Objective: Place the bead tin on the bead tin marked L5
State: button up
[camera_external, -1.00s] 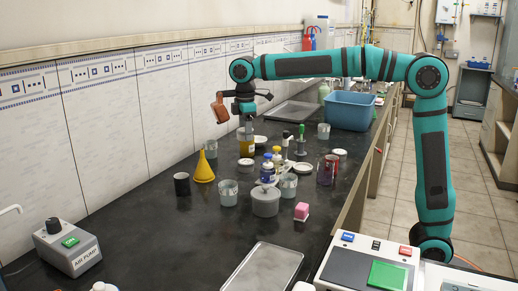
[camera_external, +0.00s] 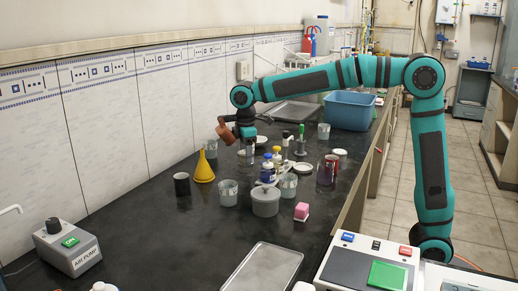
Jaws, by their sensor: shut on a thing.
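My gripper (camera_external: 249,150) points down over the far left part of the dark bench, low among the containers. It is shut on a small grey thing, taken to be the bead tin, whose outline is hard to separate from the fingers. The bead tin marked L5 cannot be told, as no label is readable at this size. What lies directly under the gripper is hidden.

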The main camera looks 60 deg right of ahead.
jog(key=shift+f, duration=0.15)
jog(key=o, duration=1)
notch_tip(320, 180, up, 12)
jog(key=shift+r, duration=0.2)
